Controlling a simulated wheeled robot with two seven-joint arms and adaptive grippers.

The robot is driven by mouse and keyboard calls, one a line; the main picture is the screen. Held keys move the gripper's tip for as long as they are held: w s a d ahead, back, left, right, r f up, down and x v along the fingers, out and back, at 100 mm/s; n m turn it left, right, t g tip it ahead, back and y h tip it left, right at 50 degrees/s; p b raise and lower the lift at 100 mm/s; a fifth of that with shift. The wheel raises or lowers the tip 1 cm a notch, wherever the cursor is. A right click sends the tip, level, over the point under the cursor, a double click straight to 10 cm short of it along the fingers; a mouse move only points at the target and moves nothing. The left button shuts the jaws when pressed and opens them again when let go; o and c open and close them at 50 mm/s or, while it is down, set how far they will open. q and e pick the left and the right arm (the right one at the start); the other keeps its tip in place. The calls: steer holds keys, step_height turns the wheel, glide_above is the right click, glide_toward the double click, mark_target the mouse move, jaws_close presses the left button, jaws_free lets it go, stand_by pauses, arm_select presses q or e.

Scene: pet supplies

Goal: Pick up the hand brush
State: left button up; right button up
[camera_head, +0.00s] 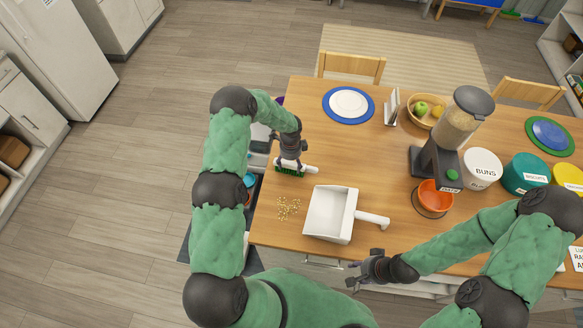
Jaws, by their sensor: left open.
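The hand brush lies on the wooden table (390,235) near its left edge. Its white handle (311,169) points right and its green bristles (290,173) face down. My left gripper (289,164) is open, pointing down right over the brush, with its fingers around or just above the brush's body; I cannot tell whether they touch it. The gripper hides part of the brush. My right gripper (365,272) is empty beyond the table's front edge, below the dustpan; how far its fingers are apart is unclear.
A white dustpan (329,216) lies in front of the brush, with scattered kibble (288,208) on its left. A food dispenser (453,130) with an orange bowl (435,196), canisters (482,169), a fruit basket (425,112) and a blue plate (330,113) stand farther away or right.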

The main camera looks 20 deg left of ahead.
mark_target(291, 165)
arm_select(q)
step_height(291, 165, down, 3)
steer(key=shift+f+p, duration=0.1)
steer(key=shift+p, duration=0.35)
steer(key=shift+f, duration=0.55)
steer(key=shift+d, duration=0.1)
steer(key=c, duration=1.4)
steer(key=shift+r+b, duration=0.3)
steer(key=shift+r, duration=0.5)
steer(key=s+d+r+b, duration=0.1)
steer(key=s+d+r, duration=0.1)
steer(key=s+r, duration=0.1)
steer(key=s+d+r+b, duration=0.1)
steer(key=s+d+r, duration=0.2)
steer(key=s+r, duration=0.1)
steer(key=s+d+r+b, duration=0.2)
steer(key=s+r, duration=0.2)
steer(key=s, duration=0.1)
steer(key=shift+d+r, duration=0.2)
